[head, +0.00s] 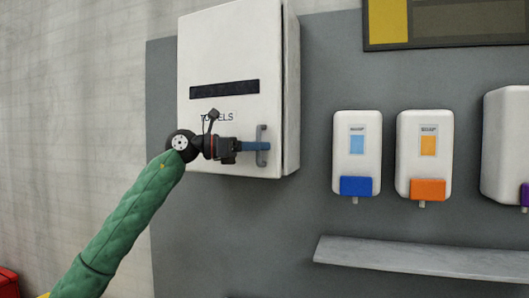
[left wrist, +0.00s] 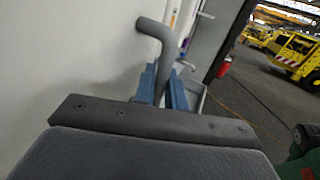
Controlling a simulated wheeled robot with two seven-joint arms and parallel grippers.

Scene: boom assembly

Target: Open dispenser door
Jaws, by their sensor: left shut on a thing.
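The towel dispenser is a white wall box with a dark slot and the word "TOWELS", partly covered by my wrist. Its front door (head: 220,60) looks closed or nearly so in the head view. A grey bar handle (head: 262,132) stands on the door's lower right; it also shows in the left wrist view (left wrist: 158,32). My left gripper (head: 262,146) reaches in from the left, its blue fingers shut on the handle. In the left wrist view the blue fingers (left wrist: 165,90) are around the handle's bar. My right gripper is in neither view.
Soap dispensers with a blue tab (head: 356,150) and an orange tab (head: 424,150) hang to the right. A grey shelf (head: 420,260) juts out below them. A framed board (head: 450,22) is above. Yellow vehicles (left wrist: 290,50) stand far off in the left wrist view.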

